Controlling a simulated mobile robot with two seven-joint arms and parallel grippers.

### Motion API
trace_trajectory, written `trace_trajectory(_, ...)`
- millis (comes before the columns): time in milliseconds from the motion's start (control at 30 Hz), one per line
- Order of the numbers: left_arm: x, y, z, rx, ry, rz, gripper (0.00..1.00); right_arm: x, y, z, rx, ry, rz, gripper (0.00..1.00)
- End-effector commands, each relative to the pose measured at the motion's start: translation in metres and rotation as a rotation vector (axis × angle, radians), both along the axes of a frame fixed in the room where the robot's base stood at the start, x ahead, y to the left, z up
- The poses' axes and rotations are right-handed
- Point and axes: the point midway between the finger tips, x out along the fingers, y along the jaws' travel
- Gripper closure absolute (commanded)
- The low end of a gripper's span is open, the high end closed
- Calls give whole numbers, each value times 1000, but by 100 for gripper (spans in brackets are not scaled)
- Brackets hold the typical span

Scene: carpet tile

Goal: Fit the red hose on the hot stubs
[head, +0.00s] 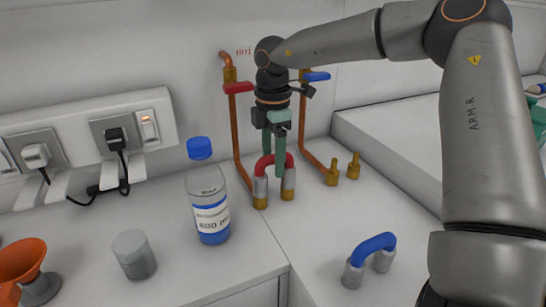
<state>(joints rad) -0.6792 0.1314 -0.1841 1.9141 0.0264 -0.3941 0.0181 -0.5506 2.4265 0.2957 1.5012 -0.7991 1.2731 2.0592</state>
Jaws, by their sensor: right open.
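The red hose (290,161) is a short arch with grey metal ends. It stands upright, its ends over the two brass hot stubs (260,203) below the red-handled valve (238,87). Brass shows under both ends; I cannot tell how deeply they are seated. My right gripper (275,172) is open, pointing down at the arch, with its green fingers on either side of it. The fingers hide part of the arch. My left gripper is not in view.
Two bare brass stubs (332,173) stand right of the red hose, near the blue-handled valve (316,76). A blue hose (375,244) stands in front. A bottle (208,205), grey jar (134,257) and orange funnel (22,261) are left. A raised ledge (400,120) is right.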

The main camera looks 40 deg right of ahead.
Motion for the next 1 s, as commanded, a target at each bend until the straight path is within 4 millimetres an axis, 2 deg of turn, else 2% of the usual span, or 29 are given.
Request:
trace_trajectory(133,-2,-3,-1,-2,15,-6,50,0,0,0,0,0,0,37)
trace_trajectory(167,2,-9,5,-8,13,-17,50,0,0,0,0,0,0,37)
trace_trajectory(233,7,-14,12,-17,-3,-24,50,1,-1,17,-3,-5,-2,37)
trace_trajectory(500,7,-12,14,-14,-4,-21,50,1,0,80,-3,-5,-1,37)
trace_trajectory(700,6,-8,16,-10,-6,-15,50,0,0,113,-1,-2,0,37)
trace_trajectory(833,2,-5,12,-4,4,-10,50,0,0,123,1,-1,0,37)
trace_trajectory(1000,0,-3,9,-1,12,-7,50,0,0,126,0,0,0,37)
